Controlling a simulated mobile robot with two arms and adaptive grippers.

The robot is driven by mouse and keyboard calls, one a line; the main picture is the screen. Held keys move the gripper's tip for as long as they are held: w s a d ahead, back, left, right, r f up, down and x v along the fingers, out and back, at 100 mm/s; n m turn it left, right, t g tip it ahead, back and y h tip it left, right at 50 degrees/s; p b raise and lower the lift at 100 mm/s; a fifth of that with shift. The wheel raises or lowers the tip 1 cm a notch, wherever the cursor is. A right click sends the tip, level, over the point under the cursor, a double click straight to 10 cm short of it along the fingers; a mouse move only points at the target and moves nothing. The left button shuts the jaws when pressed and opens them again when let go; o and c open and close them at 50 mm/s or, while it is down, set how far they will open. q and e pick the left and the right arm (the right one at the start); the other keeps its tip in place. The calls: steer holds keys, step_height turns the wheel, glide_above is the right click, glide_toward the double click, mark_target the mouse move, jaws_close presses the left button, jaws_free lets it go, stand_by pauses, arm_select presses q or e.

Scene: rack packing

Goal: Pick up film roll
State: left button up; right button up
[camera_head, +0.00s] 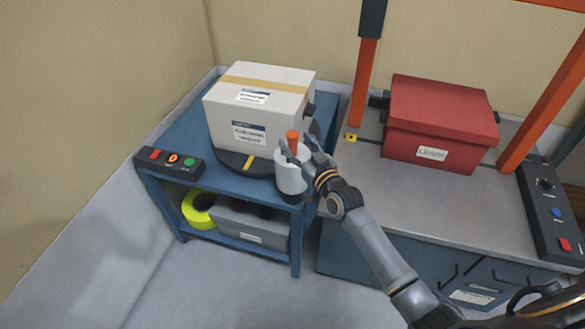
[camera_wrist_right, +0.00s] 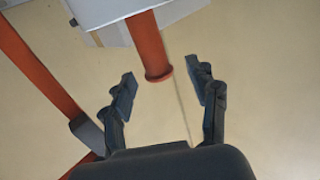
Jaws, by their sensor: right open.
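The film roll (camera_head: 290,175) is a white cylinder with an orange handle (camera_head: 292,142) standing up from its top. It stands at the front right corner of the blue cart. My right gripper (camera_head: 305,145) is open beside the orange handle, at about its height. In the right wrist view the orange handle (camera_wrist_right: 148,45) comes down from the top toward the gap between the open fingers of my right gripper (camera_wrist_right: 163,88), and the white roll (camera_wrist_right: 98,10) shows at the top edge. The fingers do not visibly touch the handle. My left gripper is not in view.
A white carton (camera_head: 255,105) sits on a black turntable (camera_head: 232,160) on the blue cart (camera_head: 190,135), close behind the roll. A button box (camera_head: 170,162) is at the cart's left. A red box (camera_head: 440,120) stands on the grey bench (camera_head: 400,185) between orange posts.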

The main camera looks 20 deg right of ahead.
mark_target(295, 141)
steer(key=w, duration=0.3)
steer(key=shift+w+a+f, duration=0.15)
steer(key=shift+a+f, duration=0.05)
jaws_close()
steer(key=shift+r, duration=0.2)
